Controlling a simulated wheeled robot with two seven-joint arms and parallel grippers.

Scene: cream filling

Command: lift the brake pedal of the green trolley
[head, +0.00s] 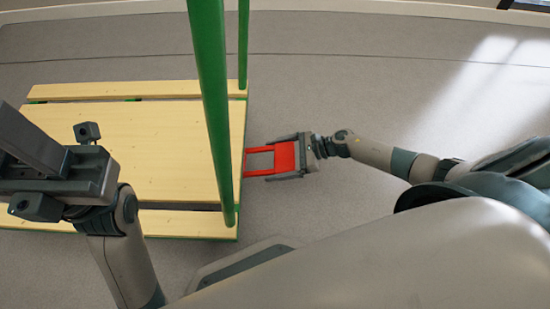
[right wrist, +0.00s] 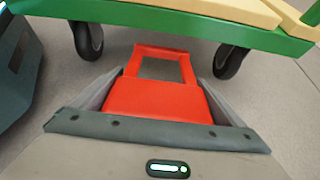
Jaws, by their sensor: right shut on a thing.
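The green trolley (head: 207,90) has a deck of pale wooden planks (head: 130,130) and green upright bars. Its red brake pedal (head: 261,161) sticks out from the right edge of the deck in the head view. In the right wrist view the red pedal (right wrist: 155,97) lies between the fingers, below the green frame edge (right wrist: 180,22). My right gripper (head: 284,157) is shut on the pedal, with one finger on each side of it. My left gripper (head: 60,174) is above the left part of the deck; whether its jaws are apart is unclear.
Two dark caster wheels (right wrist: 88,40) (right wrist: 230,60) stand either side of the pedal under the trolley. The grey floor (head: 330,90) right of the trolley is clear. A green upright (head: 215,110) rises between my two arms.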

